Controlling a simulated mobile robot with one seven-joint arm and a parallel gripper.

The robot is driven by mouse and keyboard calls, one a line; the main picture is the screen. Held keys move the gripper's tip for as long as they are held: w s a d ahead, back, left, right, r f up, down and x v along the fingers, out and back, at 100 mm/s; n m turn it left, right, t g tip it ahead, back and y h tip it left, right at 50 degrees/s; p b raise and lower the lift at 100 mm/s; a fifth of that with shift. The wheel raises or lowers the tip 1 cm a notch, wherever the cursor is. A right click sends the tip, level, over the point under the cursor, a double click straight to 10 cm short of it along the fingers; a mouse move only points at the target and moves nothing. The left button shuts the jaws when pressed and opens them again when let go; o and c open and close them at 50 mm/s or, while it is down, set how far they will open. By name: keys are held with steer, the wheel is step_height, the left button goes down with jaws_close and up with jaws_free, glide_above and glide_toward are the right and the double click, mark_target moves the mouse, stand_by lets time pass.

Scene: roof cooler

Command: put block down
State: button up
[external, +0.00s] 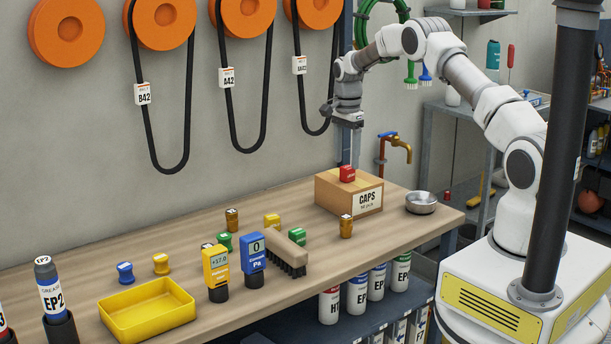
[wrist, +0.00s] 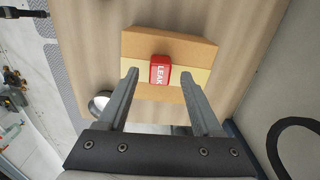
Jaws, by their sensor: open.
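A red block (external: 347,174) rests on top of a cardboard box marked CAPS (external: 335,193) near the right end of the workbench. In the wrist view the red block (wrist: 160,69) shows the word LEAK and lies on the pale tape strip of the box (wrist: 195,47). My gripper (external: 347,150) is above the box, pointing down. In the wrist view my gripper (wrist: 158,75) has its two fingers spread, one on each side of the block, with clear gaps between the fingers and the block.
A metal bowl (external: 421,202) stands right of the box, and a brass tap (external: 396,146) is behind it. Small caps, a brush (external: 286,255), two meters (external: 252,262) and a yellow tray (external: 147,309) stand to the left.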

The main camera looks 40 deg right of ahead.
step_height(320, 180, up, 8)
step_height(320, 180, up, 12)
steer(key=n+t, duration=0.1)
steer(key=n, duration=0.3)
glide_above(347, 167)
steer(key=s+a, duration=0.4)
steer(key=s, duration=0.2)
steer(key=s+a+r+n+t, duration=0.2)
steer(key=s+a+r+n, duration=0.25)
steer(key=s+r, duration=0.45)
steer(key=s+a+f+n+t, duration=0.1)
steer(key=s+a+n, duration=0.1)
steer(key=s, duration=0.6)
steer(key=s+a+f+n, duration=0.1)
steer(key=s+n, duration=0.3)
steer(key=s, duration=0.5)
steer(key=s+a+f+n+t, duration=0.1)
steer(key=s+a+n, duration=0.2)
steer(key=s, duration=0.5)
steer(key=shift+s+a+f+t, duration=0.15)
steer(key=shift+s+f+t, duration=0.05)
steer(key=shift+f+t, duration=0.15)
steer(key=shift+o, duration=0.4)
steer(key=shift+w+n, duration=0.25)
steer(key=shift+w, duration=0.05)
steer(key=shift+s, duration=0.2)
